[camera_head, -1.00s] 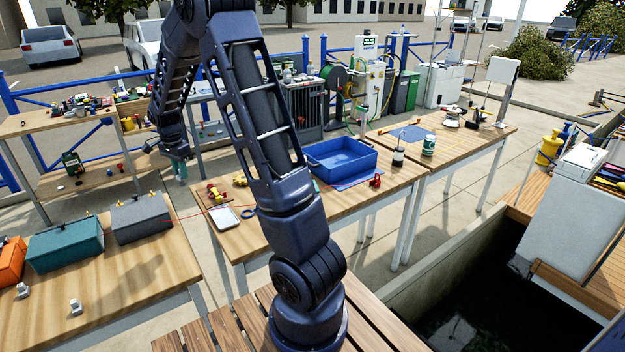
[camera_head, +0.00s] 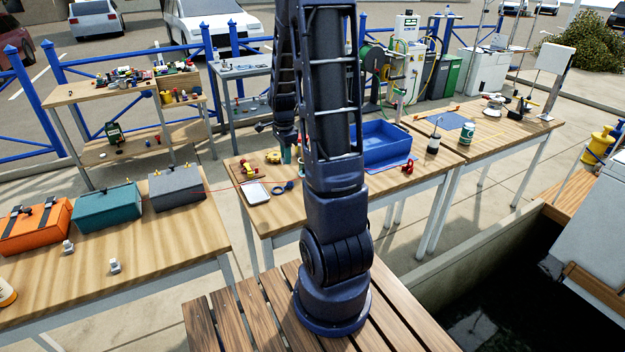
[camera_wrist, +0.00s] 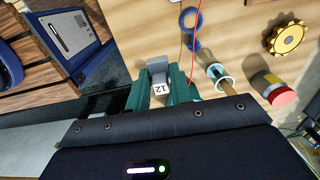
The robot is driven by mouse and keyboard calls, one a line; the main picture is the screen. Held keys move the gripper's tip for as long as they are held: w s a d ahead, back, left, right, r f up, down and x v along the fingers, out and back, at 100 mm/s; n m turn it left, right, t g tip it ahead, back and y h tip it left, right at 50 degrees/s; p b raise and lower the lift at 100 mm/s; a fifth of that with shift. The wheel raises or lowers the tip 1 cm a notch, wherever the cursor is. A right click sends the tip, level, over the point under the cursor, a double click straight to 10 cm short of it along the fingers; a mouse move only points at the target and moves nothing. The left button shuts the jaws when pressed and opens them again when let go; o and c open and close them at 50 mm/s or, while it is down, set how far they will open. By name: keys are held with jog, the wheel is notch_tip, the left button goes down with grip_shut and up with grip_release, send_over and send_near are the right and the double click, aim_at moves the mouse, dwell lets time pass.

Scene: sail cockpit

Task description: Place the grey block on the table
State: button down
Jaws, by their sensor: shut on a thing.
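My gripper (camera_wrist: 160,92), with teal fingers, is shut on a grey block (camera_wrist: 158,66) with a pale face marked "12" in the wrist view. The block is over or near the wooden tabletop (camera_wrist: 235,22); I cannot tell whether it touches. In the head view my gripper (camera_head: 286,153) hangs down at the back left of the middle wooden table (camera_head: 280,215), partly behind my arm. The block cannot be made out there.
In the wrist view, a blue ring (camera_wrist: 190,20), a yellow gear (camera_wrist: 287,38) and a red-topped knob (camera_wrist: 271,89) lie near the block. In the head view, a blue bin (camera_head: 381,146) stands right of my arm. A grey toolbox (camera_head: 176,188) sits on the left table.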

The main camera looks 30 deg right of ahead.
notch_tip(320, 180, down, 18)
jog(key=shift+r, duration=0.1)
dwell(0.6)
jog(key=c, duration=1.3)
grip_release()
jog(key=shift+o, duration=0.3)
notch_tip(320, 180, up, 12)
notch_tip(320, 180, up, 11)
jog(key=n+t, duration=0.1)
jog(key=n, duration=0.4)
send_over(289, 201)
jog(key=s+a, duration=0.3)
jog(key=s, duration=0.1)
jog(key=s+a+r+n+t, duration=0.1)
jog(key=s+a+r+n, duration=0.1)
jog(key=s+r+n, duration=0.4)
jog(key=s+a+r+n+t, duration=0.2)
jog(key=s+r+n, duration=0.5)
jog(key=s, duration=0.6)
notch_tip(289, 201, up, 3)
jog(key=shift+a+f+t, duration=0.15)
jog(key=shift+a+t, duration=0.15)
jog(key=shift+a, duration=0.4)
